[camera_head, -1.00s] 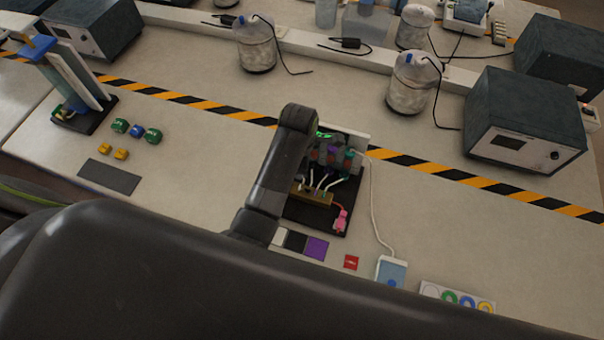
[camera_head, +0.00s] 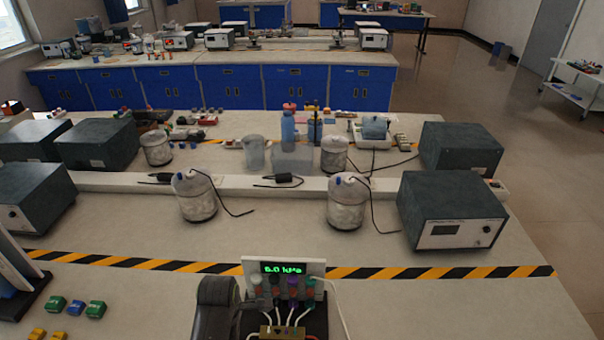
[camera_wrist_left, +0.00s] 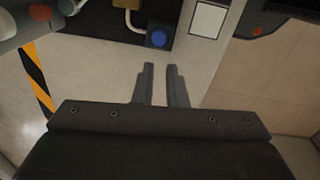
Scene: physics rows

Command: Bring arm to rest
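A dark link of my own arm (camera_head: 215,308) rises at the bottom centre of the head view, in front of the left side of a device with a lit green display (camera_head: 283,269). My right gripper is not in view.
Colored plugs and wires sit on the device. A dark box instrument (camera_head: 452,211) stands at right, with jars (camera_head: 195,196) and (camera_head: 347,201) behind the striped tape (camera_head: 440,272). Green and blue blocks (camera_head: 76,307) lie at left. The tabletop at right front is clear.

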